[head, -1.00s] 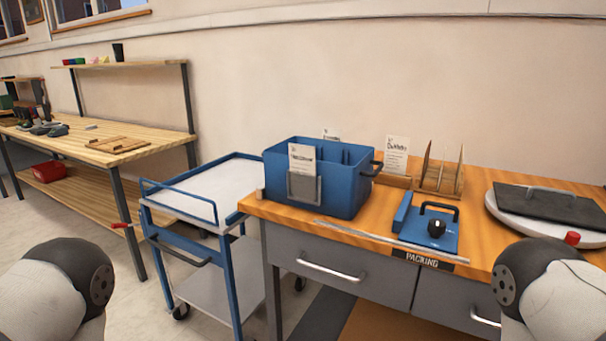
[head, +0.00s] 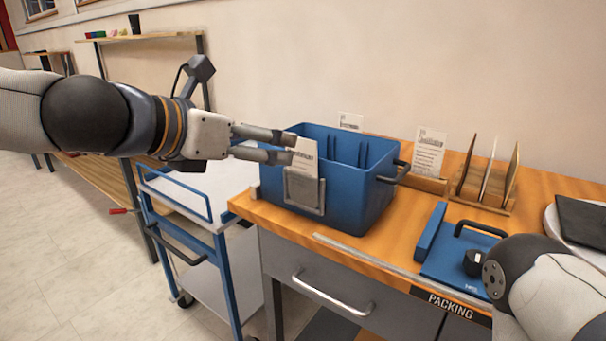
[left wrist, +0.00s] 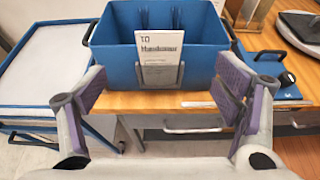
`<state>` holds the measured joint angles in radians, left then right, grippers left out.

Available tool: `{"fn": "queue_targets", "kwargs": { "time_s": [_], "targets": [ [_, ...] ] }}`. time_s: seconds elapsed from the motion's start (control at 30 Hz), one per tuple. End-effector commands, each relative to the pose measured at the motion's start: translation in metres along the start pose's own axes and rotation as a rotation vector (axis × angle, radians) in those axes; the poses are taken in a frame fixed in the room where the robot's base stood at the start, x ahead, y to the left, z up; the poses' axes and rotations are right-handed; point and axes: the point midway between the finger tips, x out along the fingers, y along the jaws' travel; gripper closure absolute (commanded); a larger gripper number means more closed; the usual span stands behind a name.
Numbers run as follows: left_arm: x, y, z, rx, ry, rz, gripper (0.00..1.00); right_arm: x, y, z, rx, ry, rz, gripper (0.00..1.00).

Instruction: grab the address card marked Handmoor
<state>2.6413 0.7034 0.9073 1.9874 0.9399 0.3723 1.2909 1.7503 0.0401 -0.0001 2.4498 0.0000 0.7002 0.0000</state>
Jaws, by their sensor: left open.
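A white address card (head: 304,158) stands in a grey metal holder (head: 304,193) on the front of a blue bin (head: 355,205). In the left wrist view the card (left wrist: 160,48) reads "TO" above a bold word that is blurred and may be Handmoor. My left gripper (head: 286,146) is open, its fingertips close to the card's upper part in the head view. In the left wrist view the gripper (left wrist: 162,90) has its pads wide apart, one to each side of the card, touching nothing. My right gripper is out of view.
Two other cards stand farther back, one behind the bin (head: 350,121) and one in a wooden stand (head: 429,152). A wooden rack (head: 484,190), a blue device (head: 460,258) and a steel ruler (head: 400,272) are on the packing bench. A trolley (head: 190,195) stands left.

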Motion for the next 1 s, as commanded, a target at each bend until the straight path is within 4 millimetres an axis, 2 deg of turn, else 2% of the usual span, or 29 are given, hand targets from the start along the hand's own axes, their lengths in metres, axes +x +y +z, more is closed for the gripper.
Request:
{"fn": "queue_targets", "kwargs": {
  "time_s": [0.2, 0.37, 0.6, 0.7, 0.87, 0.9, 1.0],
  "targets": [
    [0.049, 0.000, -0.005, -0.013, 0.006, -0.003, 0.17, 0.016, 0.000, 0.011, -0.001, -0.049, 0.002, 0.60],
    [0.069, 0.000, -0.003, -0.009, 0.002, -0.002, 0.17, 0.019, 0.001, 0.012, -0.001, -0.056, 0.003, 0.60],
    [0.112, 0.002, -0.005, -0.006, 0.003, 0.000, 0.17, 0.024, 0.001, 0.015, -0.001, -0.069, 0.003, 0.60],
    [0.119, 0.001, -0.003, -0.005, 0.000, -0.001, 0.17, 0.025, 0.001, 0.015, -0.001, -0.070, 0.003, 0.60],
    [0.119, 0.001, -0.003, -0.004, -0.001, -0.001, 0.17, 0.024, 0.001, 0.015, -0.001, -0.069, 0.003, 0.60],
    [0.119, 0.001, -0.003, -0.004, -0.001, -0.001, 0.19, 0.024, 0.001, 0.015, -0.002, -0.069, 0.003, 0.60],
    [0.119, 0.001, -0.003, -0.004, -0.001, -0.001, 0.40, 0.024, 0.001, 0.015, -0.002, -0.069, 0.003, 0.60]
  ]
}}
